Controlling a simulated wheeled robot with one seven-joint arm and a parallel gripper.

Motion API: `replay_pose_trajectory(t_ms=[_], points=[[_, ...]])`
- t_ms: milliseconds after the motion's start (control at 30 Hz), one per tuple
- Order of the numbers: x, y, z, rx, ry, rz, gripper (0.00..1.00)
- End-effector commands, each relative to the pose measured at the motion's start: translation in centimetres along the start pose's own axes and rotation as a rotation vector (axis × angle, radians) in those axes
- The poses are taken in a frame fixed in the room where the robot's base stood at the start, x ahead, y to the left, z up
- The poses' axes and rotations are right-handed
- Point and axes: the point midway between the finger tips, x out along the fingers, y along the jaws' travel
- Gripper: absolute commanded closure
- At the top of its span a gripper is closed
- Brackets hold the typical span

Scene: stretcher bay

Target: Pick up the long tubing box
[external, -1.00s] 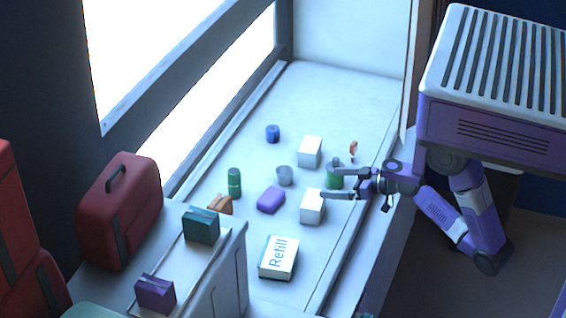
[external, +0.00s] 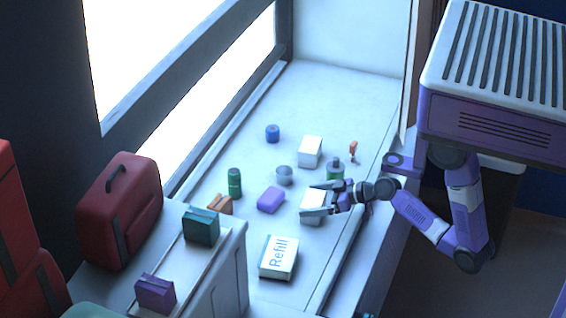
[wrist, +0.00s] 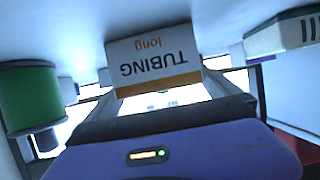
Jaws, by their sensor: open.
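The long tubing box (external: 312,207) is a small white box standing on the white counter. In the wrist view the tubing box (wrist: 150,58) shows upside down, with "TUBING long" and an orange band on its near face. My gripper (external: 308,202) is open, its fingers reaching over and to either side of the box in the external view. In the wrist view the box is straight ahead, around the fingertips. I cannot tell whether the fingers touch it; part of the box is hidden by the gripper.
A green bottle (external: 336,171) stands close behind my gripper and shows large at the left of the wrist view (wrist: 30,98). Another white box (external: 310,150), a grey cup (external: 284,175), a purple item (external: 271,199) and the Refill box (external: 279,258) are nearby.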

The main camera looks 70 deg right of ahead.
Motion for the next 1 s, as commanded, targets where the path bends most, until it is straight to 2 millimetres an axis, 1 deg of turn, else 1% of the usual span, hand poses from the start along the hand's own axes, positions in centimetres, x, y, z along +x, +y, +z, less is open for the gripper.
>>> replay_pose_trajectory(t_ms=[167,267,300,433,767,867,1000], points=[[0.0,0.0,0.0,0.000,0.000,0.001,0.00],[0.0,0.0,0.0,0.000,0.000,0.001,0.18],[0.0,0.0,0.0,0.000,0.000,0.001,0.26],[0.0,0.0,0.0,0.000,0.000,0.001,0.51],[-0.1,0.0,-0.3,-0.001,0.002,0.001,0.52],[-0.3,0.0,-0.9,-0.001,0.003,0.001,0.52],[-1.0,0.0,-2.6,-0.002,0.005,0.001,0.52]])
